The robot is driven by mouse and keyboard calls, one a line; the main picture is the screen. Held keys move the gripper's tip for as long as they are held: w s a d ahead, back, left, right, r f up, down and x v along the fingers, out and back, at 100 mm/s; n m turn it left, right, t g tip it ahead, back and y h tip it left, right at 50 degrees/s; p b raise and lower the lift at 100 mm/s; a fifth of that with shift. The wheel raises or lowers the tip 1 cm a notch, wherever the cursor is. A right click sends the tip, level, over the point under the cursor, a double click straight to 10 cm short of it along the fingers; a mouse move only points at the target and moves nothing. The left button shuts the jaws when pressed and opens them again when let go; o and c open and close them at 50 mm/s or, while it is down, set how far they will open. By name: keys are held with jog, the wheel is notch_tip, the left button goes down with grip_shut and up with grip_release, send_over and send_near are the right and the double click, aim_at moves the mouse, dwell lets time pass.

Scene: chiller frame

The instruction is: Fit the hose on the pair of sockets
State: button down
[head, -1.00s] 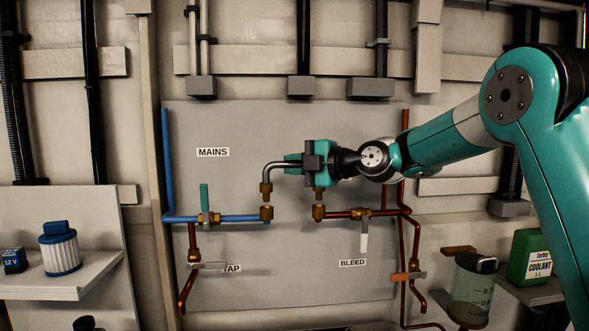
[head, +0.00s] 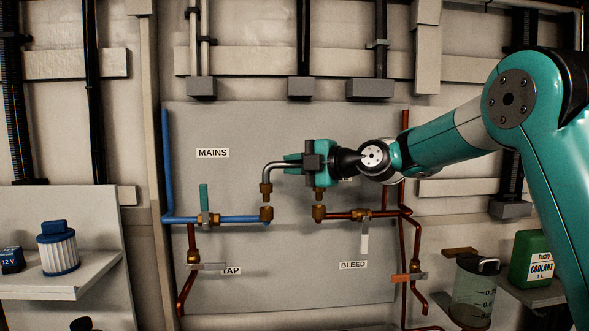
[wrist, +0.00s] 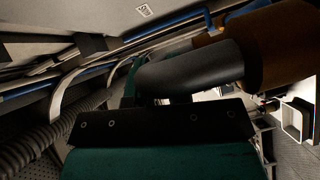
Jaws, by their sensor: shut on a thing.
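The hose (head: 275,167) is a grey U-shaped piece with a brass end fitting pointing down on each side. My gripper (head: 305,163) is shut on its top span, part of which the jaws hide. The left socket (head: 266,213) ends the blue pipe, and the right socket (head: 319,213) ends the copper pipe; both are brass and open upward. Each hose end hangs just above its socket, with a small gap. In the wrist view the dark hose (wrist: 190,72) lies across the jaws, with a large brown fitting (wrist: 270,45) at the upper right.
A teal-handled valve (head: 206,200) stands on the blue pipe left of the sockets. A white-handled valve (head: 364,235) is on the copper pipe at right. The grey panel (head: 290,285) lies close behind. A shelf (head: 75,280) holds a filter at left; a coolant can (head: 530,258) stands at right.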

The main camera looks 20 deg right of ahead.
jog(key=shift+f+b, duration=1.75)
jog(key=shift+b, duration=0.95)
jog(key=c, duration=1)
grip_release()
jog(key=b+v, duration=0.6)
jog(key=v, duration=1.1)
jog(key=shift+s, duration=0.2)
jog(key=shift+d, duration=0.1)
